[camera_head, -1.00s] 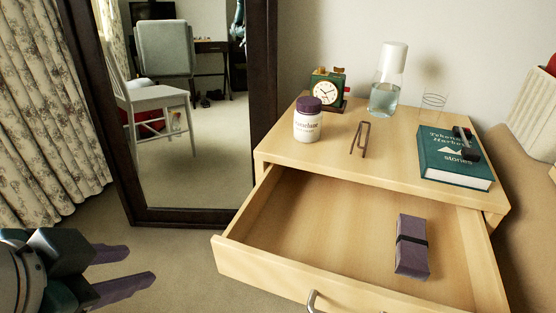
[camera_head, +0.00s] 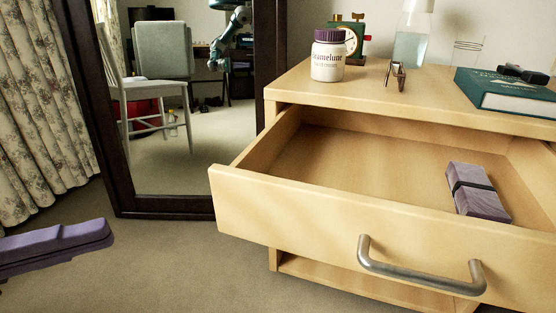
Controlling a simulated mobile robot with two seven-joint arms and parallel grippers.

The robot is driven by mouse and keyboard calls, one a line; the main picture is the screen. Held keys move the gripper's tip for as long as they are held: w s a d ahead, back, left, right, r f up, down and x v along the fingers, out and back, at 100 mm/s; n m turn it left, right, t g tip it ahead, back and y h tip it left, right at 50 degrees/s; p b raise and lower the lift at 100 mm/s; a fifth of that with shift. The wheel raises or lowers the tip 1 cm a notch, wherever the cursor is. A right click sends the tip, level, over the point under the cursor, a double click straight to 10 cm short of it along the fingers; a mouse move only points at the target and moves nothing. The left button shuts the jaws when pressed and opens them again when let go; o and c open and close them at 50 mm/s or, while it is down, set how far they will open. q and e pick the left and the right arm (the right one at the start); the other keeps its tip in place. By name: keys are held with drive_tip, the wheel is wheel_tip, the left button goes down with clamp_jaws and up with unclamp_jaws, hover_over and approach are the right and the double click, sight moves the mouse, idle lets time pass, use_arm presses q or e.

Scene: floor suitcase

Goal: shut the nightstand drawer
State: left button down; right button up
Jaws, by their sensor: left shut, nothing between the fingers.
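The light-wood nightstand (camera_head: 390,98) stands at the right. Its top drawer (camera_head: 300,215) is pulled well out toward me. A curved metal handle (camera_head: 420,272) is on the drawer front. A purple bundle with a dark band (camera_head: 478,190) lies inside the drawer at the right. My left gripper (camera_head: 100,232) shows at the left edge with its purple fingers shut and empty. It is over the floor, left of the drawer front and apart from it. My right gripper is not in view.
A dark-framed mirror (camera_head: 125,190) leans behind, left of the nightstand. A pill bottle (camera_head: 328,58), a clock (camera_head: 352,38), a water carafe (camera_head: 411,45) and a green book (camera_head: 505,95) stand or lie on top. Bare floor (camera_head: 170,265) separates my left gripper from the drawer.

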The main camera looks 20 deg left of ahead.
use_arm(q)
drive_tip(key=b, duration=0.3)
approach(241, 177)
drive_tip(key=d, duration=0.4)
drive_tip(key=w+b, duration=0.1)
drive_tip(key=w, duration=0.2)
drive_tip(key=shift+w+d+f, duration=0.1)
drive_tip(key=shift+w+b, duration=0.35)
drive_tip(key=shift+w, duration=0.1)
